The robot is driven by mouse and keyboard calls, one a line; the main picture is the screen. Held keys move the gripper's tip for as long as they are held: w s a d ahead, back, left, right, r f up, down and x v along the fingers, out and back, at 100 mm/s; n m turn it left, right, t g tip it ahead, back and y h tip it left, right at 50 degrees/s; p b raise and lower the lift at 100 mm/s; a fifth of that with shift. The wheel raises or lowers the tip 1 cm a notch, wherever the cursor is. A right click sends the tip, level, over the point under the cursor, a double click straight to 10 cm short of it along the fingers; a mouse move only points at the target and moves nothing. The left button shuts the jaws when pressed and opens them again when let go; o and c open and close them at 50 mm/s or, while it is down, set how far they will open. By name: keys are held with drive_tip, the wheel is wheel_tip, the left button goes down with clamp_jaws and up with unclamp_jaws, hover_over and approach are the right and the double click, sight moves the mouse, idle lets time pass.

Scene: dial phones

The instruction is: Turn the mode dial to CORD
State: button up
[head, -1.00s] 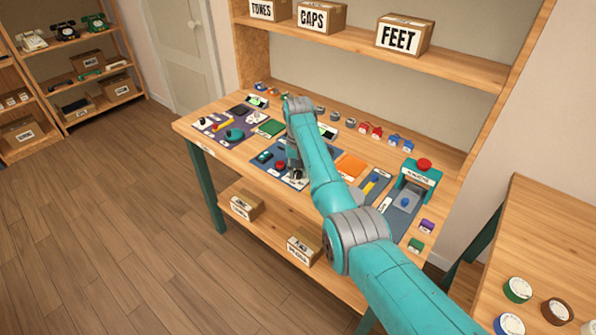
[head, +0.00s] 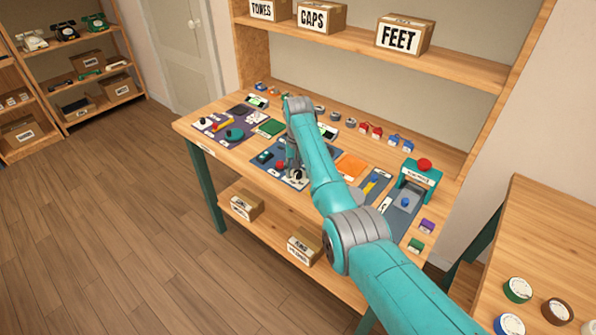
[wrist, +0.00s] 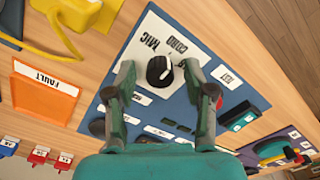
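The mode dial (wrist: 159,71) is a black knob with a white pointer mark, on a blue panel (wrist: 225,101). White labels stand beside it, upside down in the wrist view; one reads MIC (wrist: 151,36) and another looks like CORD (wrist: 177,46). My gripper (wrist: 159,76) is open, with one finger on each side of the dial and a visible gap to it on both sides. I cannot tell which label the pointer faces. In the head view my gripper (head: 295,172) is over the blue panel and my arm hides part of it.
An orange tray labelled FAULT (wrist: 45,92) lies beside the panel, with a yellow part (wrist: 55,35) near it. A dark green part (wrist: 240,117) sits on the panel's other side. A red-topped teal press (head: 421,174) stands at the bench's right.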

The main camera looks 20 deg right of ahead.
sight(298, 172)
wheel_tip(298, 172, up, 12)
idle(0.6)
